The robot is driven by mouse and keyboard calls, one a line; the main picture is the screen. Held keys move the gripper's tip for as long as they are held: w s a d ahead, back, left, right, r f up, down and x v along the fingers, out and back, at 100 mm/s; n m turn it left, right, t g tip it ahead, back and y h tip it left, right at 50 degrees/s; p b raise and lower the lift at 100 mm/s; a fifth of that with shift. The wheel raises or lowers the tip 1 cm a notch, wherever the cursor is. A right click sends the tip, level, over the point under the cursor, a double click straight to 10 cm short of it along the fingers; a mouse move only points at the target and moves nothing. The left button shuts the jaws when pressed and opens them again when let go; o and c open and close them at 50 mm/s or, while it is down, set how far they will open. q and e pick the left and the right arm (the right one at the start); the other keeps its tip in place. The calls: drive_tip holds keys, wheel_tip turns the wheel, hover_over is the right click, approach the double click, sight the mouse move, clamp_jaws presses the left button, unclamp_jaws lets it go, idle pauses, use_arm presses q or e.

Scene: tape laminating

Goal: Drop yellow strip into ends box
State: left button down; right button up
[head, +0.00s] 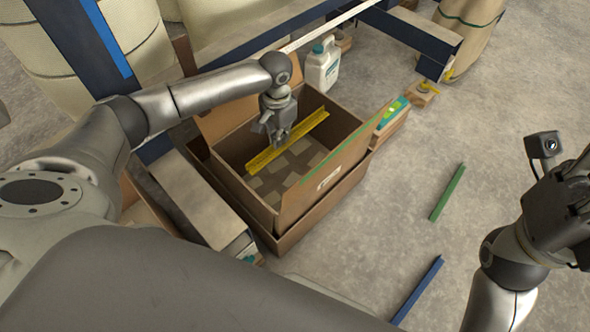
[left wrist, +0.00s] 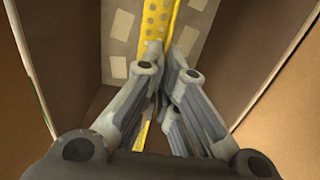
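The yellow strip (head: 262,159) is long and narrow and lies within the walls of the open cardboard box (head: 345,165), parallel to its long sides. My left gripper (head: 279,143) reaches down into the box at the strip's middle. In the left wrist view the dotted strip (left wrist: 155,18) runs between the fingertips (left wrist: 168,48), which look closed on its thin edge; the contact is partly hidden. The box floor (head: 283,178) shows below the strip, with pale patches. My right gripper (head: 572,190) is at the right edge, partly cut off, its fingers unclear.
A green strip (head: 448,193) and a blue strip (head: 417,290) lie on the floor right of the box. A white jug (head: 322,65) stands behind it. A blue-sided frame (head: 415,35) is at the back.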

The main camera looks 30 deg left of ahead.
idle(0.3)
use_arm(q)
drive_tip(key=c, duration=1.6)
unclamp_jaws()
drive_tip(key=shift+o, duration=0.2)
wheel_tip(320, 180, up, 12)
drive_tip(key=shift+f, duration=0.1)
